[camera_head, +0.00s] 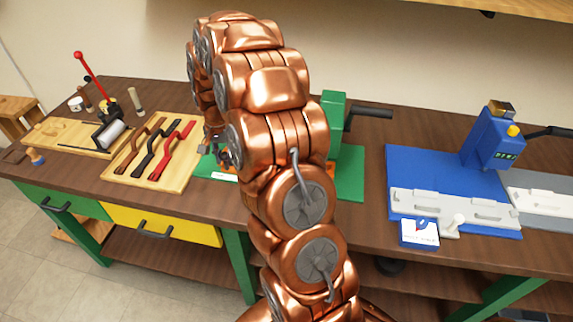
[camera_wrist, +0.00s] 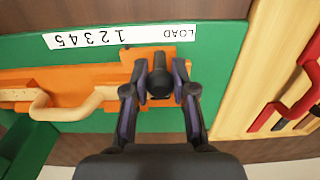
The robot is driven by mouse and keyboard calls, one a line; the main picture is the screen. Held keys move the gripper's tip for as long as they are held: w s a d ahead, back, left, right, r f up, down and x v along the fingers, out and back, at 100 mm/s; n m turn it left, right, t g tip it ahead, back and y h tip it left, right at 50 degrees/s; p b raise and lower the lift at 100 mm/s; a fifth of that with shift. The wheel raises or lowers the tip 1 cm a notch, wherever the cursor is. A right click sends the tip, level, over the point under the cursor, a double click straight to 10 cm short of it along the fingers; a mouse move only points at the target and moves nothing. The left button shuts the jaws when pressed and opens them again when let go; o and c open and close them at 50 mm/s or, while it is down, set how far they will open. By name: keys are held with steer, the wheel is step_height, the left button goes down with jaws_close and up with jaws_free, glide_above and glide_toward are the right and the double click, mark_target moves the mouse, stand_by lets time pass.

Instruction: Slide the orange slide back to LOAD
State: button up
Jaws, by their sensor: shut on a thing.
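The orange slide (camera_wrist: 130,58) lies along the green base (camera_wrist: 224,48) in the wrist view. A dark round knob (camera_wrist: 160,84) stands on it. My gripper (camera_wrist: 161,77) is shut on this knob, one finger on each side. A white scale strip (camera_wrist: 95,37) appears upside down, with LOAD at its right end and the numbers 1 to 5 leftward. The knob is near the LOAD end, below the strip. A pale bent handle (camera_wrist: 75,103) is left of the knob. In the head view my gripper (camera_head: 220,156) is partly hidden by my arm, as is the green machine (camera_head: 333,112).
A wooden board (camera_head: 183,175) with black, red and brown bent tools lies close to the left of the green base. A blue station (camera_head: 420,165) with grey plates stands to the right. A lever press (camera_head: 112,130) is at the far left.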

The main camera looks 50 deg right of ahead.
steer(key=shift+w, duration=0.1)
steer(key=shift+w+a+b, duration=0.35)
steer(key=shift+w+a, duration=0.2)
steer(key=shift+w, duration=0.35)
steer(key=shift+w+a+b, duration=0.3)
steer(key=shift+w+a, duration=0.25)
steer(key=shift+w, duration=0.45)
steer(key=shift+w+a, duration=0.4)
steer(key=shift+w, duration=0.15)
steer(key=shift+w+a+b, duration=0.25)
steer(key=shift+w+b, duration=0.05)
steer(key=shift+w, duration=0.05)
steer(key=shift+o, duration=1.3)
steer(key=shift+w+a+r, duration=0.1)
steer(key=shift+w+a, duration=0.05)
steer(key=shift+w, duration=0.15)
